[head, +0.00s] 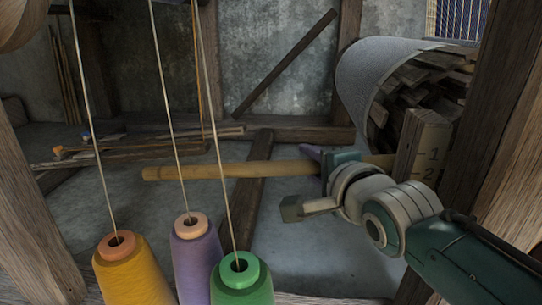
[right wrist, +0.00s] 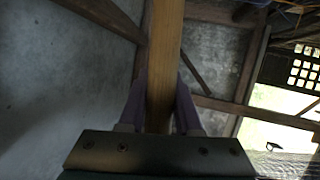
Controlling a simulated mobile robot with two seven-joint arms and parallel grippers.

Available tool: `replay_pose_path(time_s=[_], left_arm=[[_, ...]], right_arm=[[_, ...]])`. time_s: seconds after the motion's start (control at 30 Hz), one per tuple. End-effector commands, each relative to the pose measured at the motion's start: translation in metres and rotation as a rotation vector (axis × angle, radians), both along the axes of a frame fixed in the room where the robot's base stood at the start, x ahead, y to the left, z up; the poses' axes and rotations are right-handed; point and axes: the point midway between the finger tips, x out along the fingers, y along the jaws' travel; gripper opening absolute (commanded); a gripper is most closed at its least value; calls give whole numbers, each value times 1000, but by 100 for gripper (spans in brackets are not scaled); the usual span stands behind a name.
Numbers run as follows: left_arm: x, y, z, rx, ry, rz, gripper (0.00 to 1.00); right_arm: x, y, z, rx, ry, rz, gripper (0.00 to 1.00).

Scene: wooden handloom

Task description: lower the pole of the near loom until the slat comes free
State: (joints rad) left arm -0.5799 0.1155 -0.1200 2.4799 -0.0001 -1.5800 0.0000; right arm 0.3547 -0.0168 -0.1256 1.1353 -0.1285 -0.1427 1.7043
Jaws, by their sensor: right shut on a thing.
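A light wooden pole (head: 225,171) runs nearly level across the middle of the head view. Its rounded left end is free, and its right part passes behind my right gripper (head: 322,165). The purple fingers of that gripper are shut on the pole from both sides. In the right wrist view the pole (right wrist: 165,60) runs up the picture between the two fingers of the gripper (right wrist: 161,105). I cannot make out the slat for certain. My left gripper is not in view.
Orange (head: 132,275), purple (head: 196,260) and green (head: 240,283) yarn cones stand in front, with threads rising from them. A board marked with numbers (head: 425,140) stands right of the gripper. Behind it, a grey curved holder (head: 375,70) contains wooden pieces (head: 410,85). Sticks lie at the back left.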

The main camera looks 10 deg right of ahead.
Motion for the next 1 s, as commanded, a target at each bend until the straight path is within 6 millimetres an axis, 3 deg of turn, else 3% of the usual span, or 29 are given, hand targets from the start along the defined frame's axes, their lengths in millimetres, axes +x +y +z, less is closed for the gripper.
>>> replay_pose_path(time_s=[0.7,1.0], left_arm=[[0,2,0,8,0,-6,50],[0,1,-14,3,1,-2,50]], right_arm=[[0,0,-1,-1,1,0,0],[-3,-8,-44,-141,47,-2,0]])
